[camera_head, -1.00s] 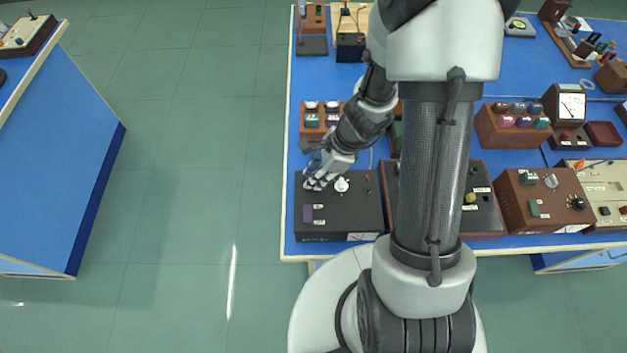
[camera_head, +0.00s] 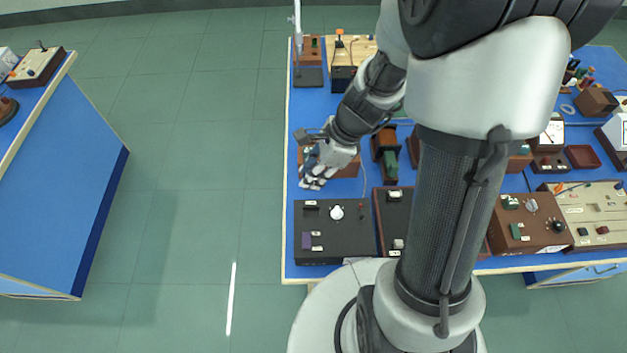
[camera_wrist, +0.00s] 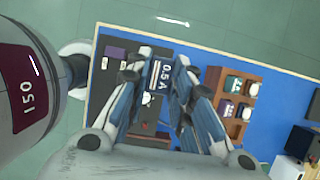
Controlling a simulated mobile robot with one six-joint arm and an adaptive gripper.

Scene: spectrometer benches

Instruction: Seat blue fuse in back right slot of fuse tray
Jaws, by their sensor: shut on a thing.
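My gripper (camera_head: 314,180) is shut on a small block labelled 0.5 A (camera_wrist: 162,76), seen between the fingertips in the wrist view; I take it for the blue fuse. The brown wooden fuse tray (camera_wrist: 209,90) is to the right of the fingers in the wrist view, apart from the held block. Green fuses (camera_wrist: 233,85) and purple fuses (camera_wrist: 226,108) with pale tops sit in it. In the head view, my gripper and wrist cover most of the tray (camera_head: 347,168).
A dark instrument box (camera_head: 345,240) with a white knob and a purple block stands at the bench's near left corner. Brown boxes (camera_head: 530,222) stand to its right. Blue bench top shows around the tray. The bench's left edge is close to my gripper.

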